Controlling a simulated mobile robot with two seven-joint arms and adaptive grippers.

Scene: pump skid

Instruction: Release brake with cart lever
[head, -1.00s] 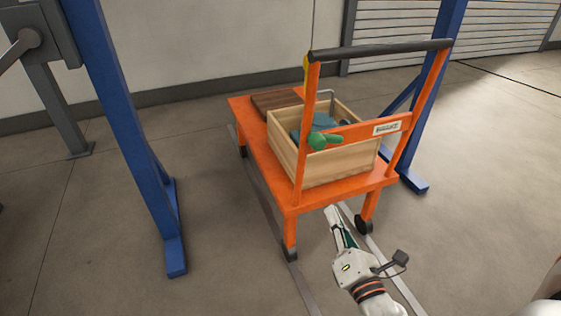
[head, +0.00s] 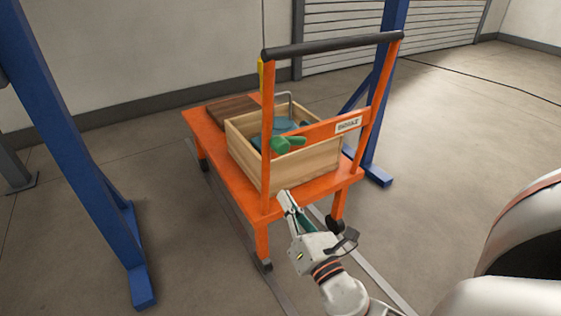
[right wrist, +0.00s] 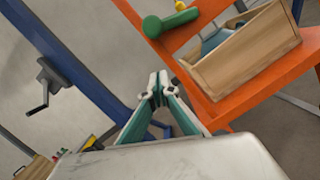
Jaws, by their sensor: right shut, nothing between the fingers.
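The orange cart (head: 263,206) stands on floor rails, with a dark push handle across its top. A green lever (head: 287,144) with a round hub is on the near orange upright, in front of the wooden box. The lever also shows near the top of the right wrist view (right wrist: 170,20). My right gripper (head: 284,195) is shut and empty, below the lever and close to the cart's near corner. In the right wrist view its fingertips (right wrist: 158,85) are apart from the lever. My left gripper is not in view.
A wooden box (head: 310,168) holding a blue item sits on the cart, with a brown board (head: 233,107) behind it. Blue posts (head: 75,150) stand left and right of the cart. A hand crank (right wrist: 45,95) shows in the right wrist view.

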